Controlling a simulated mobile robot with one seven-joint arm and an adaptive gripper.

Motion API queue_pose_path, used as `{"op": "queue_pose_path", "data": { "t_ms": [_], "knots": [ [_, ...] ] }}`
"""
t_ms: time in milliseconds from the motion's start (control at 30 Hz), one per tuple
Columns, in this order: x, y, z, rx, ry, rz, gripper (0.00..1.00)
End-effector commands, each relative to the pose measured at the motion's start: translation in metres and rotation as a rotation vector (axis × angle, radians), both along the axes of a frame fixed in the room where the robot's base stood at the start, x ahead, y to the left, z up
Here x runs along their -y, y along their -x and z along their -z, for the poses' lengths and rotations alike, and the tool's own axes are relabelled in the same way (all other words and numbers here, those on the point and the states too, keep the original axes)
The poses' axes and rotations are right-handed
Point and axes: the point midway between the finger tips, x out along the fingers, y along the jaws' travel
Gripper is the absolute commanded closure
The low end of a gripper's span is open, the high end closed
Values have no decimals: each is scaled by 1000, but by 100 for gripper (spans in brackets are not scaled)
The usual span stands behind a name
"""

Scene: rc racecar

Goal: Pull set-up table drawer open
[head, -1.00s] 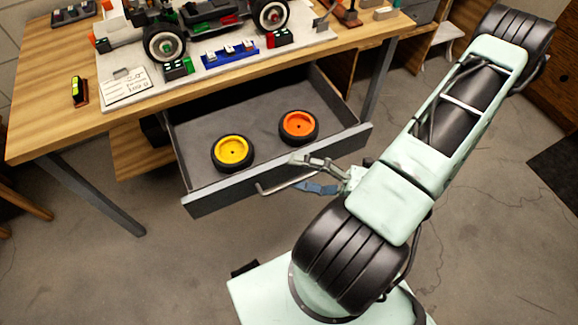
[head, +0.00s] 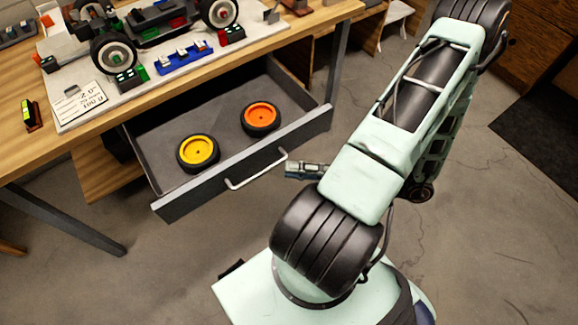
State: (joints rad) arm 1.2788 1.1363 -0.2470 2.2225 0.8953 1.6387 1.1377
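The set-up table (head: 62,142) stands at the upper left with a wooden top. Its grey drawer (head: 160,208) is pulled well out, so its inside shows. A white bar handle (head: 256,174) is on the drawer front. A yellow-rimmed wheel (head: 198,152) and an orange-rimmed wheel (head: 261,117) lie in the drawer. My gripper (head: 292,170) is just right of the handle, apart from it in the picture. Part of it is hidden behind my arm, and its fingers are too small to read.
An RC car chassis (head: 150,17) sits on a light board (head: 70,112) on the table top. A table leg (head: 75,220) stands at left. Open concrete floor (head: 480,215) lies right and below. A dark mat (head: 545,135) is at right.

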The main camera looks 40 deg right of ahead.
Motion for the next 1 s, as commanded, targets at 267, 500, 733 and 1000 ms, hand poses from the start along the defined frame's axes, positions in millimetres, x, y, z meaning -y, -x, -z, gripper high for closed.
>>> {"op": "queue_pose_path", "data": {
  "t_ms": [267, 500, 733, 1000],
  "knots": [
    [14, 14, 4, 0, 1, 1, 85],
    [22, 22, 5, -1, 1, -1, 85],
    [22, 22, 5, -1, 0, -1, 85],
    [22, 22, 5, -1, 0, -1, 85]
  ]
}}
